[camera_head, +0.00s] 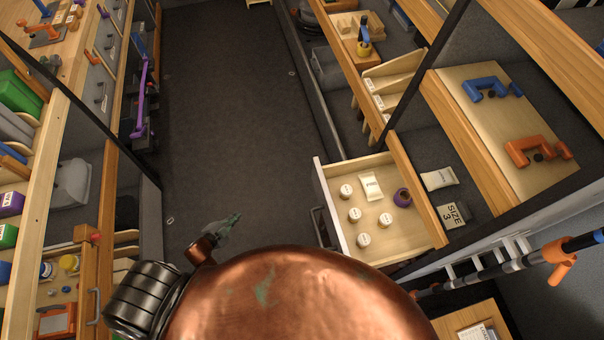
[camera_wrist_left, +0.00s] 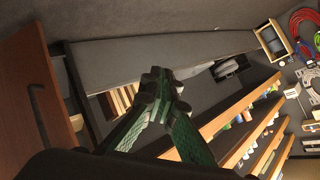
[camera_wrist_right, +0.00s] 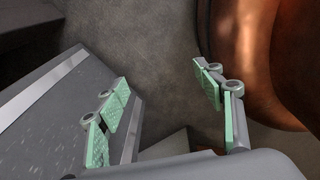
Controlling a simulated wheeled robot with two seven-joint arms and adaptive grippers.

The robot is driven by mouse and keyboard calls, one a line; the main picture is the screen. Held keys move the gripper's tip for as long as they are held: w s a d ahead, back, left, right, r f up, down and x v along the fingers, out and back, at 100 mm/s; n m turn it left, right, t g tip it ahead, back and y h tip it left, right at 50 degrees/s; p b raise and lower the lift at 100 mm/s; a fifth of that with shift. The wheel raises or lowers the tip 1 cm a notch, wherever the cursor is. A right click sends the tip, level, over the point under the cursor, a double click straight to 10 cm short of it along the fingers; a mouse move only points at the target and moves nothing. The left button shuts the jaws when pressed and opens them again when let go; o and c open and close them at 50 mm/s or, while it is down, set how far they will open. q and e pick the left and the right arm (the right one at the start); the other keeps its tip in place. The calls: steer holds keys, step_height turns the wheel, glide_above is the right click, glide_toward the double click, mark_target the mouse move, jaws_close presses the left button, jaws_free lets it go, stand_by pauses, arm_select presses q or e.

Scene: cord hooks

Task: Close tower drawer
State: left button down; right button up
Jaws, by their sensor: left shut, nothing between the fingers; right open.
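A pale wooden drawer (camera_head: 332,198) stands pulled out from the right-hand unit in the head view. My right gripper (camera_wrist_right: 163,100) is open and empty in the right wrist view and is outside the head view.
Dark floor (camera_head: 235,110) runs clear between the two rows of units. A wooden board with blue and orange clamps (camera_head: 490,90) lies on the right unit. In the left wrist view a brown panel with a dark handle (camera_wrist_left: 45,115) stands at the left; I cannot tell what it belongs to.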

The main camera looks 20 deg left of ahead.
arm_select(q)
steer(key=w+d+r+m+t+h+b, duration=0.1)
steer(key=w+d+r+m+t+h, duration=0.2)
steer(key=w+r, duration=0.5)
steer(key=d+r+m+g+h+b, duration=0.2)
steer(key=d+r+m+h, duration=0.35)
steer(key=r+m, duration=0.4)
steer(key=d+r+m+g+h+b, duration=0.15)
steer(key=d+r+m+h, duration=0.4)
steer(key=r, duration=0.65)
steer(key=s+f+x, duration=0.1)
steer(key=x, duration=1.3)
steer(key=shift+d+r+m+g, duration=0.2)
steer(key=shift+d+m+g, duration=0.2)
steer(key=shift+g, duration=0.05)
arm_select(e)
steer(key=s+f, duration=0.4)
steer(key=f, duration=0.1)
steer(key=shift+s+f+g, duration=0.2)
steer(key=shift+s+g, duration=0.15)
steer(key=shift+g, duration=0.05)
steer(key=shift+w, duration=0.1)
